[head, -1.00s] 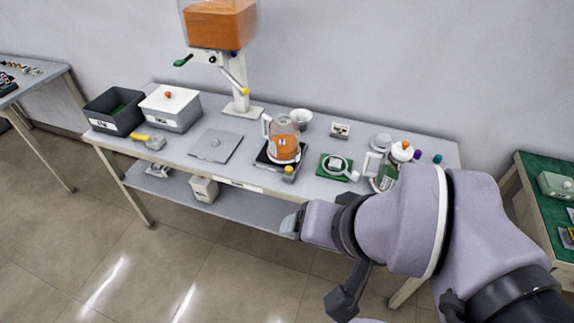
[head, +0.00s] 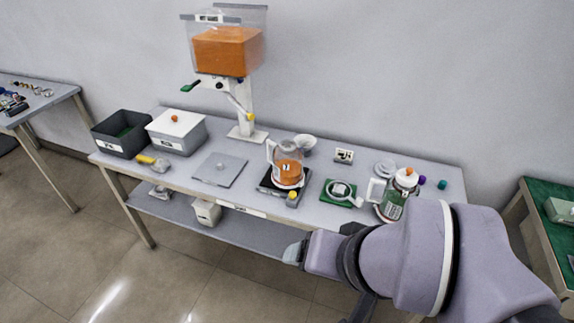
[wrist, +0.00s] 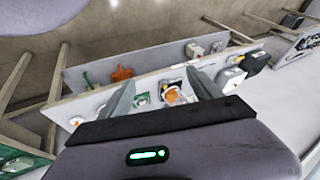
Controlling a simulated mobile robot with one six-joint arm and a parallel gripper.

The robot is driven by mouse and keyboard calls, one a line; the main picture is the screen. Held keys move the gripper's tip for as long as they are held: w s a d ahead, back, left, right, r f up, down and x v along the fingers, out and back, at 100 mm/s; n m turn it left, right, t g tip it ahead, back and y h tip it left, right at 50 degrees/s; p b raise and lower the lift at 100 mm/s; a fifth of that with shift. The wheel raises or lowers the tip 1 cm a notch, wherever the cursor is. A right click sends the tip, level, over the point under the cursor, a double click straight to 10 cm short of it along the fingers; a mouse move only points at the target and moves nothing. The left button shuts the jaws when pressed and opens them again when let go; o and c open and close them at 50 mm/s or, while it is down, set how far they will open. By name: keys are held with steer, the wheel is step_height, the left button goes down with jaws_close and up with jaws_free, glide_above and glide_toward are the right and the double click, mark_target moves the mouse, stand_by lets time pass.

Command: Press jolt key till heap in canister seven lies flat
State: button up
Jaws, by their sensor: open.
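Canister seven (head: 287,170) is a clear jug with a white handle, a "7" label and orange contents. It stands upright on a black base (head: 268,191) at the middle of the table. A yellow knob (head: 292,195), perhaps the jolt key, sits at the base's front right corner. The top of the orange heap is too small to read as peaked or flat. My gripper (head: 294,254) is in front of and below the table's front edge, apart from the canister. In the wrist view my gripper (wrist: 163,92) shows two spread fingers with nothing held between them.
A grey plate (head: 220,168), a dark bin (head: 122,133) and a white-lidded box (head: 176,132) lie left. A green mat (head: 341,192) and another jug (head: 394,200) stand right, near my arm.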

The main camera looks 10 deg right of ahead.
steer(key=shift+c, duration=0.4)
jaws_close()
stand_by(1.6)
